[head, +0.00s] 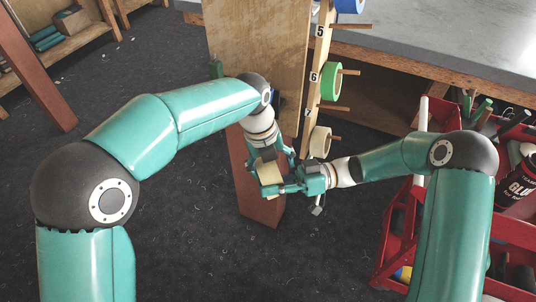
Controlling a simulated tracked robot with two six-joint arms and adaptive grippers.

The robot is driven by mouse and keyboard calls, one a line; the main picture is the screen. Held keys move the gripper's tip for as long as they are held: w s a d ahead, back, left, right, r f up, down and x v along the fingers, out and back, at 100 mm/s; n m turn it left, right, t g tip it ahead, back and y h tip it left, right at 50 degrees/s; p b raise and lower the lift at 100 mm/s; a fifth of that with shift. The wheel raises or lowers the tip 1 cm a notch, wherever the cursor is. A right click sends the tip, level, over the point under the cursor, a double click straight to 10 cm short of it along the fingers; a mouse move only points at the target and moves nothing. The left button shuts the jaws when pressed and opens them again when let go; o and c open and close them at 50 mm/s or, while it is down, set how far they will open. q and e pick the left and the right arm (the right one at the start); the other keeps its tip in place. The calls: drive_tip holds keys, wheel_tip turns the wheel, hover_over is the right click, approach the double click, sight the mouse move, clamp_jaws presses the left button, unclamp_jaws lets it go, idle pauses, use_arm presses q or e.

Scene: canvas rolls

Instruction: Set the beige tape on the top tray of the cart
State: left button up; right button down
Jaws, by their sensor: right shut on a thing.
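A beige tape roll (268,174) is in the middle of the head view, in front of a reddish-brown post. My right gripper (278,184) comes in from the right and is shut on this roll, holding it in the air. My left gripper (270,157) is just above the roll, pointing down, with its fingers apart close to the roll. Whether it touches the roll is unclear. The red cart (400,222) stands at the right, partly hidden by my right arm. Its tray carries several items.
A wooden peg board (312,95) marked 5, 6 and 7 holds a green roll (331,82), a cream roll (320,142) and a blue roll (349,5). A grey-topped bench (440,45) stands behind. Dark floor is free at left.

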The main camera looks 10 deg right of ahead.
use_arm(q)
drive_tip(key=shift+f, duration=0.3)
drive_tip(key=shift+d, duration=0.2)
drive_tip(key=c, duration=1.4)
use_arm(e)
drive_tip(key=shift+a, duration=0.1)
use_arm(q)
drive_tip(key=shift+o, duration=0.2)
use_arm(e)
drive_tip(key=c, duration=1.2)
unclamp_jaws()
use_arm(q)
drive_tip(key=shift+a, duration=0.1)
use_arm(e)
drive_tip(key=shift+o, duration=0.3)
